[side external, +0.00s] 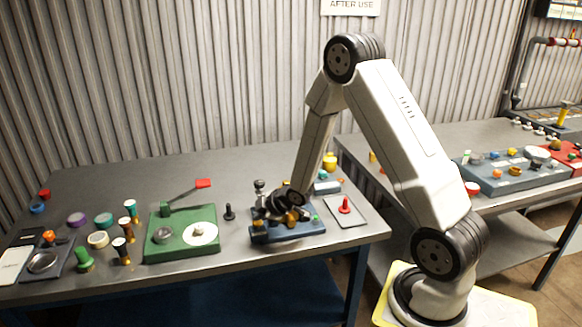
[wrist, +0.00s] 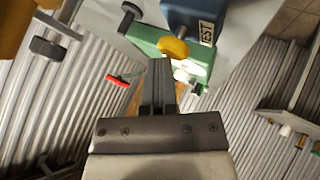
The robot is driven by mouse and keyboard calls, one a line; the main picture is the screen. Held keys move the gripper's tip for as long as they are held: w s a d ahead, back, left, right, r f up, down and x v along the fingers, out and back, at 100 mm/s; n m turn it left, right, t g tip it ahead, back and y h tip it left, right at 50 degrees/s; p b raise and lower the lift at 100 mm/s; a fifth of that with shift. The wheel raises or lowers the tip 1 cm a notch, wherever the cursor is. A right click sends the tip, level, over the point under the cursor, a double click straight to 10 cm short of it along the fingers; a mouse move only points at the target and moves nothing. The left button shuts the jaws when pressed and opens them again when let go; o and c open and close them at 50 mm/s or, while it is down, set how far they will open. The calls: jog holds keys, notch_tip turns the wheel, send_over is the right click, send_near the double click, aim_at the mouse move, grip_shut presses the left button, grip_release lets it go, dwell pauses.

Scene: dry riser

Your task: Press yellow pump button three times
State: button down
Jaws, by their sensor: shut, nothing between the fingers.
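A yellow button (wrist: 172,47) shows in the wrist view as a rounded cap by the blue unit (wrist: 190,14), which has a label reading TEST. My gripper (wrist: 161,64) has its fingers together and empty, with the tips just below the yellow button in the picture. I cannot tell whether they touch it. In the side view my gripper (side external: 284,207) is low over the blue unit (side external: 287,236) near the table's front edge. My wrist hides much of the unit's top there, so the button cannot be made out clearly.
A green base (side external: 181,246) with a red-tipped lever (side external: 203,184) stands left of the blue unit. A black peg (side external: 229,212) stands between them. A grey plate with a red peg (side external: 345,206) lies to the right. Several knobs and caps crowd the left end; the table's back is clear.

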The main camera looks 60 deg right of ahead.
aim_at(260, 222)
jog(key=shift+r, duration=0.85)
jog(key=shift+r, duration=0.15)
jog(key=shift+r, duration=2.35)
jog(key=shift+r, duration=0.15)
dwell(0.8)
notch_tip(260, 222, up, 4)
jog(key=shift+f, duration=0.25)
jog(key=shift+f, duration=0.2)
dwell(0.5)
jog(key=shift+f, duration=4.2)
